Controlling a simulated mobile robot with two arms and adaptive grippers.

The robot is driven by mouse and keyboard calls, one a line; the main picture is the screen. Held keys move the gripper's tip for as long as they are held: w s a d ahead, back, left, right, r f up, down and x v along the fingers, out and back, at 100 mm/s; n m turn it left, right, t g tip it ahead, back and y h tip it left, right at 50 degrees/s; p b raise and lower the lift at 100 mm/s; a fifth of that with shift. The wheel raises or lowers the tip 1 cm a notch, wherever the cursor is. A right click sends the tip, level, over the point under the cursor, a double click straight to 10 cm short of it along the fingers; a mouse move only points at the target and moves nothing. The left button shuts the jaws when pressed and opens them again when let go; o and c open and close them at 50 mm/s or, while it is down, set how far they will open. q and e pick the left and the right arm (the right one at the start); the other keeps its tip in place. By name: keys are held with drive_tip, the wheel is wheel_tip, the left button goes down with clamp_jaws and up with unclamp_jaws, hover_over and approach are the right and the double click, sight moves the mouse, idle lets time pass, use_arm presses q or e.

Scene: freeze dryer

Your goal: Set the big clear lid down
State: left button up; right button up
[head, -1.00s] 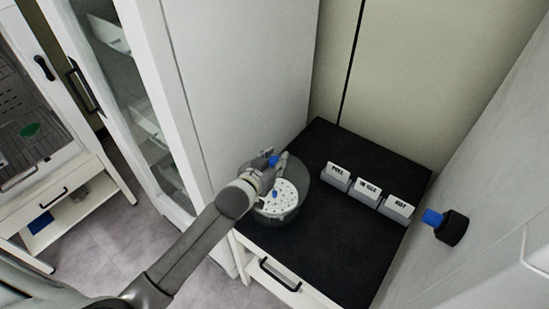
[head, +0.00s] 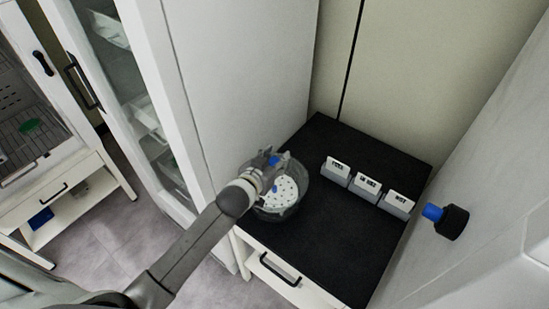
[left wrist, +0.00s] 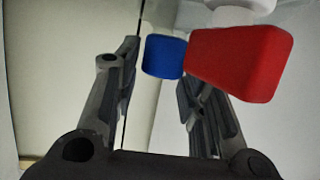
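A clear round vessel (head: 303,196) stands on the near left part of the black tabletop. A white perforated plate (head: 284,192) with a blue spot shows through it. The big clear lid's edge is hard to tell from the vessel. My left gripper (head: 274,156) is at the top of the vessel, with a blue piece by its fingers. In the left wrist view my left gripper's fingers (left wrist: 160,92) are wide apart. My right gripper is out of view.
Three labelled holders, left (head: 336,172), middle (head: 365,187) and right (head: 398,205), stand in a row on the black tabletop (head: 320,235). A blue and black knob (head: 452,222) juts from the white wall at right. A tall white cabinet (head: 240,70) rises at left.

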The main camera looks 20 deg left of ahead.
use_arm(q)
drive_tip(key=shift+o, duration=0.6)
drive_tip(key=shift+r, duration=0.25)
drive_tip(key=shift+r+p, duration=0.45)
drive_tip(key=shift+r, duration=0.1)
drive_tip(key=b+v, duration=0.2)
drive_tip(key=v, duration=1)
drive_tip(key=shift+f+b, duration=0.15)
drive_tip(key=shift+b, duration=0.25)
